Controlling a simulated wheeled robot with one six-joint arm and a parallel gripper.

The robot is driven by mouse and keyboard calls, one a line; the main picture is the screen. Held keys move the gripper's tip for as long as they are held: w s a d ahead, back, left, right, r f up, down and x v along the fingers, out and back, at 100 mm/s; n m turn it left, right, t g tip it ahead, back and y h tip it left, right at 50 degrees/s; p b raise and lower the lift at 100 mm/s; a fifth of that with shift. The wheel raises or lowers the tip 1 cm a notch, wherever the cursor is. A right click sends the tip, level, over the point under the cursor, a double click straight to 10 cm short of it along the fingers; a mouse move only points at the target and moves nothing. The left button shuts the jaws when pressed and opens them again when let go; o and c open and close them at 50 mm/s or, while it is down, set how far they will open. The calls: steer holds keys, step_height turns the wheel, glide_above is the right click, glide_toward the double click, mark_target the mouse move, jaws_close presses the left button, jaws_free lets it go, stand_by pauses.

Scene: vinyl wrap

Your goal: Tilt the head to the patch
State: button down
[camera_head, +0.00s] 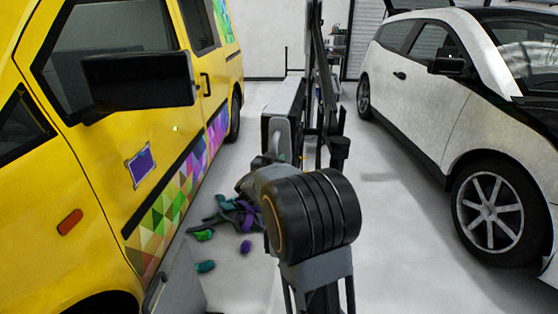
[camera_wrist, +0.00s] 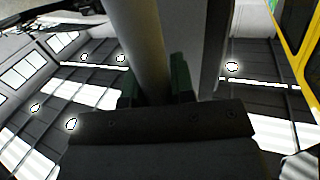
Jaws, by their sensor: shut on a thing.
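A purple patch (camera_head: 142,166) with a pale border sits on the yellow van's door, below the side mirror. In the wrist view, my gripper (camera_wrist: 155,82) has its two dark green fingers on either side of a grey cylindrical shaft (camera_wrist: 140,40) and is shut on it. The shaft runs up out of the top of the wrist view, so its far end is hidden there. In the head view, my arm covers the middle and I cannot clearly make out the gripper or the head of the held tool. The patch does not show in the wrist view.
The yellow van (camera_head: 90,200) with a colourful triangle wrap stands close on the left, its black mirror (camera_head: 138,80) sticking out. Purple and green scraps (camera_head: 235,215) lie on the floor beside it. A white car (camera_head: 430,110) stands on the right, with clear floor before it.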

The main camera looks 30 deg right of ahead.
steer(key=shift+w, duration=0.1)
steer(key=c, duration=1)
jaws_free()
steer(key=shift+o, duration=0.2)
steer(key=p+v, duration=0.2)
steer(key=v, duration=1.1)
steer(key=shift+s+a, duration=0.3)
